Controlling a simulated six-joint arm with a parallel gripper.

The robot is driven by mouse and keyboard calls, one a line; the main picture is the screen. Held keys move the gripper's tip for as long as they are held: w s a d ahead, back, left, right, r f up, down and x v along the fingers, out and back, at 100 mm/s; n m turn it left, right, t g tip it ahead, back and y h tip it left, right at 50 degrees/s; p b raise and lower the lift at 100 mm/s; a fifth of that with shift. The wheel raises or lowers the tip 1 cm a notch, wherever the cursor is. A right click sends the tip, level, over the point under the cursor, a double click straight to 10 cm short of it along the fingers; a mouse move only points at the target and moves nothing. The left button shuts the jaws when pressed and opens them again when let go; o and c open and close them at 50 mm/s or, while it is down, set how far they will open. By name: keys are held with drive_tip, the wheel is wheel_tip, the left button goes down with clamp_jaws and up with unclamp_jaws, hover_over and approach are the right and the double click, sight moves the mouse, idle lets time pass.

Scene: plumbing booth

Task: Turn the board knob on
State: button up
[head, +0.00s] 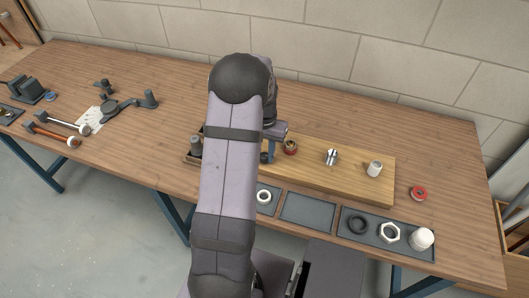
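A light wooden board (350,185) lies on the workbench, right of my arm. On it stand a dark, reddish-brown round fitting (290,147), a silver metal fitting (331,157) and a pale upright cylinder (374,169). I cannot tell for sure which of these is the knob, or its setting. My arm covers the board's left part. My gripper (270,152) shows only as a small grey-blue piece beside the arm, over the board's left part and just left of the reddish-brown fitting. Its fingertips are too hidden to show whether it is open.
Grey trays along the front hold a white ring (264,196), a black ring (357,224), a white nut (390,233) and a white cap (422,239). A red roll (418,193) lies right of the board. Tools lie at left. A block wall (330,45) stands behind.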

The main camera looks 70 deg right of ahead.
drive_tip(key=o, duration=0.4)
drive_tip(key=shift+r+b, duration=1.1)
drive_tip(key=shift+r, duration=2.6)
